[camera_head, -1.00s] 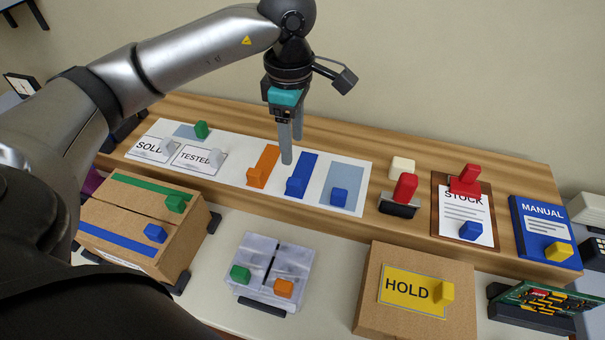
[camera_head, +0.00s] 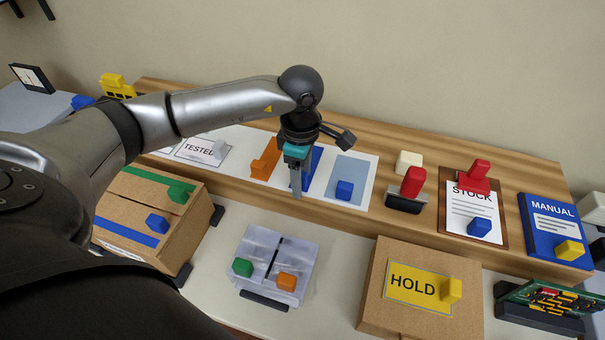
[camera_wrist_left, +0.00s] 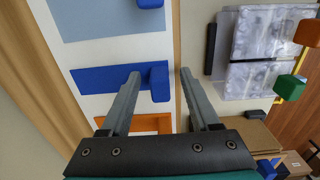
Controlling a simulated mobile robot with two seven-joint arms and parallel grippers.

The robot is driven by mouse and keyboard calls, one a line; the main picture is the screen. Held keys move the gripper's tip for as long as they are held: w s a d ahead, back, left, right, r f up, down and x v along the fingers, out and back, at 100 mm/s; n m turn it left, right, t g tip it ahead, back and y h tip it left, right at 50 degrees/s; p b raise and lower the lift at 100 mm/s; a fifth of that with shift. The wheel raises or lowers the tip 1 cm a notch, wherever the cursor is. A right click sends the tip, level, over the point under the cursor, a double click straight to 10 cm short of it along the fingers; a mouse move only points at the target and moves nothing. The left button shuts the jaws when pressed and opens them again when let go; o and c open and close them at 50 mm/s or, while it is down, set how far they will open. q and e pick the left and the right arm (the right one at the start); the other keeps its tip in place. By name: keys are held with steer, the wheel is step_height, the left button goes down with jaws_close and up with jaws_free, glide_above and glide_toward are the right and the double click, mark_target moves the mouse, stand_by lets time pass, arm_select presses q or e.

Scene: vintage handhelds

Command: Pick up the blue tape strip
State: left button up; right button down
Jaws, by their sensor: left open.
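The blue tape strip (camera_head: 314,160) lies on a white sheet on the wooden shelf, partly hidden behind my left gripper (camera_head: 297,192). In the left wrist view the strip (camera_wrist_left: 100,78) runs sideways, with a blue block-shaped tab (camera_wrist_left: 159,82) at its right end. My left gripper (camera_wrist_left: 160,72) is open and empty, low over the strip. In the wrist view its two fingertips appear on either side of the tab, apart from it; the exact height gap cannot be told. My right gripper is not in view.
An orange strip (camera_head: 270,155) and a pale blue panel (camera_head: 351,170) with a blue block flank the strip. A red-handled stamp (camera_head: 413,182) stands to the right. In front are a cardboard box (camera_head: 160,208) with green and blue bands, and a clear case (camera_head: 267,245).

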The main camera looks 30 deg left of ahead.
arm_select(q)
jaws_close()
stand_by(0.5)
steer(key=shift+r, duration=0.15)
step_height(320, 180, up, 24)
steer(key=p, duration=0.5)
stand_by(1.1)
stand_by(0.8)
